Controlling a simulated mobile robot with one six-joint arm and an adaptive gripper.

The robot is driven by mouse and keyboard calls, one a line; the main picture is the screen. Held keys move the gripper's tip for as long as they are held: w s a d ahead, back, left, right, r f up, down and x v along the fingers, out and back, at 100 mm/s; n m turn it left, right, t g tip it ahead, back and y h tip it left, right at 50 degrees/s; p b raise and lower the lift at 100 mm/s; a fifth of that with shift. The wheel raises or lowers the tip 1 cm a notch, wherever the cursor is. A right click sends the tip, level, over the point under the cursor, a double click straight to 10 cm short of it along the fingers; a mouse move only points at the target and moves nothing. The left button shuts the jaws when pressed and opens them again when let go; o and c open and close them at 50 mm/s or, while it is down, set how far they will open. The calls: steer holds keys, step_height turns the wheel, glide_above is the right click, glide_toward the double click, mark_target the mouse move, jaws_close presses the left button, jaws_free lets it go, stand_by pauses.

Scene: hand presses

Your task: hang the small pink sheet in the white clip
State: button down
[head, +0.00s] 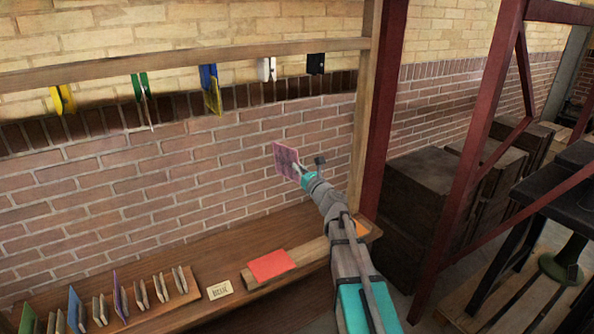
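My gripper (300,170) is at the end of my arm near the middle of the head view. It is shut on the small pink sheet (285,158), which stands out from its tip, up in the air in front of the brick wall. The white clip (265,70) hangs from the wooden rail, above and a little left of the sheet. The sheet and the clip are apart. The clip appears to hold nothing.
Yellow (61,99), green (140,86), blue (209,78) and black (315,63) clips hang on the same wooden rail (185,60). A bench (200,255) below carries a red sheet (271,265), a label card (220,289) and racked sheets. A dark red post (381,110) stands right.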

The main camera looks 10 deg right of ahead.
step_height(320, 180, up, 14)
steer(key=s+d+t+p, duration=0.1)
steer(key=s+t+p, duration=0.1)
steer(key=p, duration=0.7)
steer(key=shift+s+d+p, duration=0.25)
steer(key=shift+s+p, duration=0.05)
steer(key=shift+s, duration=0.05)
steer(key=shift+w, duration=0.2)
steer(key=p+x, duration=0.3)
steer(key=x, duration=0.9)
steer(key=shift+w+f+p, duration=0.2)
steer(key=shift+f+p, duration=0.05)
steer(key=shift+p, duration=0.1)
stand_by(0.3)
steer(key=shift+r+p, duration=2.25)
stand_by(1.8)
